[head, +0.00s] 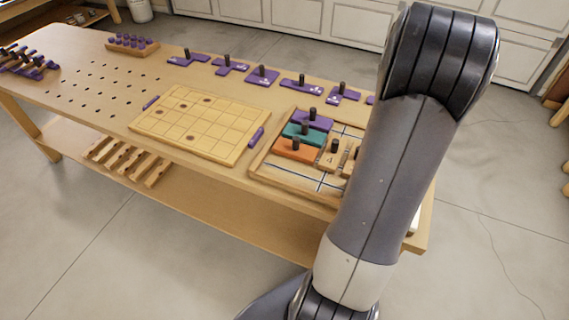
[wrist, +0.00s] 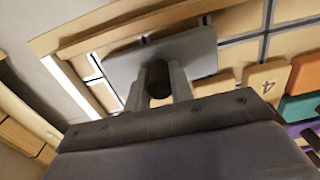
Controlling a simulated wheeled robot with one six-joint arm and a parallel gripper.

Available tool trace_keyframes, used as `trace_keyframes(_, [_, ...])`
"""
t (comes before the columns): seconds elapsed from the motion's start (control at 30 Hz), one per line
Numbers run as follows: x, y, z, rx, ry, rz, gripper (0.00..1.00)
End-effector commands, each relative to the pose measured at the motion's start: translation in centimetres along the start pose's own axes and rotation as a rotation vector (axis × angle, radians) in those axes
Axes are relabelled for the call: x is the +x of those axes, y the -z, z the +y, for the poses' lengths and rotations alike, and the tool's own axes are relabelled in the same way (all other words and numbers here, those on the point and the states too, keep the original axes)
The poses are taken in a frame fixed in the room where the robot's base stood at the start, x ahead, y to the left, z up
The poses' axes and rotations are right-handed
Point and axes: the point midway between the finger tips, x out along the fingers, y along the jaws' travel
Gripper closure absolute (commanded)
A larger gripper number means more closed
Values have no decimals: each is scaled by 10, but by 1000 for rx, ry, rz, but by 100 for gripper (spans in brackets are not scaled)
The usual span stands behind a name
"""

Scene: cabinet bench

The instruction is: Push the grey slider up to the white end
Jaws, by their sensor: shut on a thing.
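In the wrist view the grey slider (wrist: 203,52) is a flat grey plate with a dark upright knob (wrist: 159,79), lying in a pale wooden tray. My gripper (wrist: 160,88) has one finger on each side of the knob and is shut on it. White patches (wrist: 92,88) show in the tray just left of the plate, and a long white strip (wrist: 66,80) runs along the tray's left side. I cannot tell exactly where the white end begins. In the head view my arm hides the gripper and the grey slider.
Orange (head: 297,148), teal (head: 306,130) and purple (head: 311,117) pieces with dark knobs sit in the tray (head: 283,177). A tile marked 4 (wrist: 265,82) lies right of my gripper. A gridded board (head: 200,122) and a row of purple pieces (head: 262,75) are farther along the bench.

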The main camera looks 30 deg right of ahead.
Motion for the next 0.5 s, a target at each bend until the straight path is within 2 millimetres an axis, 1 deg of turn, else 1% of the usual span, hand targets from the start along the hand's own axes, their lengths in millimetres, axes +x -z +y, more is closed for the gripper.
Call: trace_keyframes(0.5, [0, 1, 38, 3, -1, 2, 91])
